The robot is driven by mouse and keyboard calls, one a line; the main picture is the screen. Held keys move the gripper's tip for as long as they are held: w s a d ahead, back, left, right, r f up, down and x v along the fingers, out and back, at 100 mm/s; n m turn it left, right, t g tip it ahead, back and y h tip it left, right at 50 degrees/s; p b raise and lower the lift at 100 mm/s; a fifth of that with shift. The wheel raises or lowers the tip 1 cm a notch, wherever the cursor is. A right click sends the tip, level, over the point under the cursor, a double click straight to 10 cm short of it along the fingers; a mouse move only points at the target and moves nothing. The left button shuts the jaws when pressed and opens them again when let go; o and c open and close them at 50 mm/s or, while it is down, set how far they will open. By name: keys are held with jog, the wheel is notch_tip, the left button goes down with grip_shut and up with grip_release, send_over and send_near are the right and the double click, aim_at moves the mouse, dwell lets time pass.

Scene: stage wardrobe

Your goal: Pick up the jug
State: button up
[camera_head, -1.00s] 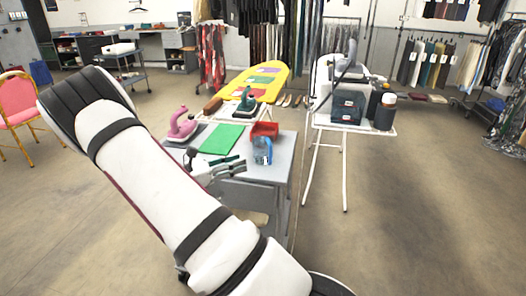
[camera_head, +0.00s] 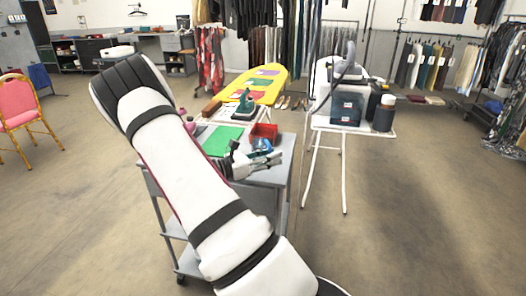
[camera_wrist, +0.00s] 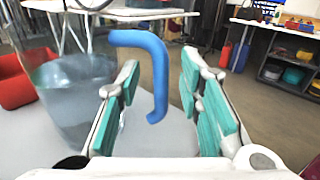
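The jug is clear with a blue handle and stands on the grey trolley top (camera_head: 284,178). In the wrist view the clear jug body (camera_wrist: 75,100) is at the left and its blue handle (camera_wrist: 157,75) is between my two teal-padded fingers. My gripper (camera_wrist: 158,88) is open, with a visible gap on both sides of the handle. In the head view my gripper (camera_head: 268,160) is right in front of the jug (camera_head: 262,145) and hides much of it.
A red bin (camera_head: 264,132) stands just behind the jug. A white ironing table (camera_head: 325,122) with a steam unit (camera_head: 347,106) is to the right. Floor at right is clear.

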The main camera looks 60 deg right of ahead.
grip_shut()
jog(key=shift+r, duration=0.15)
dwell(0.4)
